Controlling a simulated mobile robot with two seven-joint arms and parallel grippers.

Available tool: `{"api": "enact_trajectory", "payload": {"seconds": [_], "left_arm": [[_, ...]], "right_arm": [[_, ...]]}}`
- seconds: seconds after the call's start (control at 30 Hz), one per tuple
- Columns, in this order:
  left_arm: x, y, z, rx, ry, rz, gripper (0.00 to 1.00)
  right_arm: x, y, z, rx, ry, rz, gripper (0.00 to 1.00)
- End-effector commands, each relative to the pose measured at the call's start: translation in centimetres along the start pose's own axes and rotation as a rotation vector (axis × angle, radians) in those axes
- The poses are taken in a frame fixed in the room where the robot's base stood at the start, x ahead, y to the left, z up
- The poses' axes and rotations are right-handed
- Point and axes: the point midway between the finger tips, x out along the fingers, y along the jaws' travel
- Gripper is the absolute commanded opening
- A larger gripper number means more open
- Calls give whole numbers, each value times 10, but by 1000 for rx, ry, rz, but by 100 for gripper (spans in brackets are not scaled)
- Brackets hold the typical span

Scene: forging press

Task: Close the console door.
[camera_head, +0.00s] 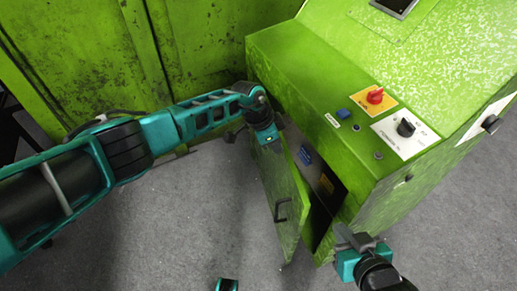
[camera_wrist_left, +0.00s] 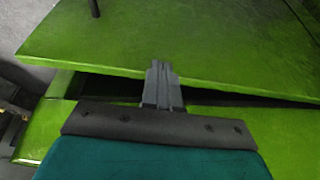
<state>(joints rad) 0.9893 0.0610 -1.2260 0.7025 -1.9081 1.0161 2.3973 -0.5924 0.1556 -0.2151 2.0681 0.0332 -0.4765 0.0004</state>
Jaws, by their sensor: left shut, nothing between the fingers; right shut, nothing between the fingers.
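The console door (camera_head: 287,222) is a green panel with a black handle (camera_head: 282,209), on the front of the green console (camera_head: 313,82). It stands ajar, with a dark gap along its top and its right side. My left gripper (camera_head: 275,147) is shut and empty, pointing down at the door's top edge. In the left wrist view its closed fingers (camera_wrist_left: 162,75) overlap the edge of the door panel (camera_wrist_left: 215,50); I cannot tell whether they touch it. My right gripper (camera_head: 345,236) is shut and empty, close to the console's lower front corner, right of the gap.
The console top carries a red rotary switch (camera_head: 375,95) on a yellow plate, a black knob (camera_head: 406,128) and a blue button (camera_head: 343,114). A worn green metal wall (camera_head: 90,60) stands behind on the left. The grey floor (camera_head: 180,220) left of the door is clear.

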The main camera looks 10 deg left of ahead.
Motion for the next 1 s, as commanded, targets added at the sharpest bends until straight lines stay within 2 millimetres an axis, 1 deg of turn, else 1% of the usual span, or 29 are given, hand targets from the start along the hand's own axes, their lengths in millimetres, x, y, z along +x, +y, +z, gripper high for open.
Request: {"api": "enact_trajectory", "payload": {"seconds": [0.03,0.1,0.4,0.6,1.0], "left_arm": [[4,1,-6,2,1,1,0],[7,0,-13,2,1,1,0],[13,-1,-32,3,0,1,0],[15,-1,-36,3,1,2,0],[15,-1,-37,3,1,2,0]], "right_arm": [[3,0,4,0,0,0,0],[4,0,6,1,0,0,0],[8,-1,11,6,2,0,0],[9,-1,12,8,2,0,0],[9,-1,12,7,2,0,0]]}}
